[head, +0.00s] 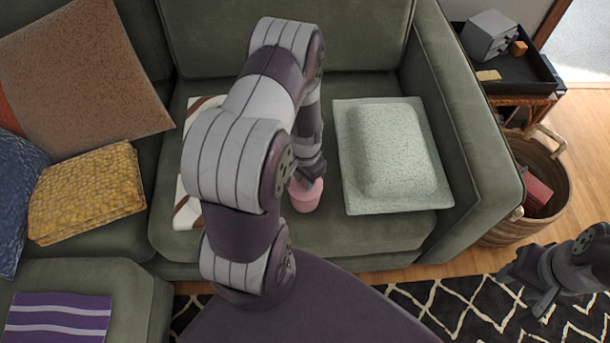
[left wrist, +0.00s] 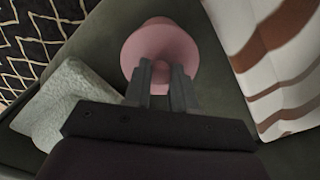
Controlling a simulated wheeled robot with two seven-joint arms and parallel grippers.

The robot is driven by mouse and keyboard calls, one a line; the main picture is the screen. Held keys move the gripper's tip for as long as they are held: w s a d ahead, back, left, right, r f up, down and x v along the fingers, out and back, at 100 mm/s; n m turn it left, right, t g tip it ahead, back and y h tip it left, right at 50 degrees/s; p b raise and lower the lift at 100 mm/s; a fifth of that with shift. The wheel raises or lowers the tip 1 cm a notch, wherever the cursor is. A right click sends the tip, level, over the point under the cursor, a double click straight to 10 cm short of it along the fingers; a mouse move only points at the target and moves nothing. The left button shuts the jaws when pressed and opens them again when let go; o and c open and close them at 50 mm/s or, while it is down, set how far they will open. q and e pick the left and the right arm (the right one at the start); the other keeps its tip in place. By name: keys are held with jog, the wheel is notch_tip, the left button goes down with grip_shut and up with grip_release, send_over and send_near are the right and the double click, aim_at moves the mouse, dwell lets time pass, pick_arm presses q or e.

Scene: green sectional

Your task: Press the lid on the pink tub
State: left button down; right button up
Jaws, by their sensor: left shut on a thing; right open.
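The pink tub (head: 306,200) stands on the front part of the green sofa seat, wider at its top than at its base. My left gripper (head: 304,179) is over its top, pointing down. In the left wrist view a wide round pink top, seemingly the lid (left wrist: 160,50), lies under my left gripper (left wrist: 162,75), and a bit of pink shows between its fingers. I take it as shut on the lid. The seam between lid and tub cannot be made out. My right gripper (head: 524,293) is open and empty above the rug at the lower right.
A pale green cushion (head: 392,150) lies right of the tub. A yellow cushion (head: 88,192), a wicker basket (head: 553,165) and a black tray (head: 532,84) stand farther out.

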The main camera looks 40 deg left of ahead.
pick_arm(q)
jog(key=shift+c, duration=1.8)
grip_release()
jog(key=shift+r, duration=0.15)
notch_tip(320, 180, up, 7)
jog(key=p, duration=0.7)
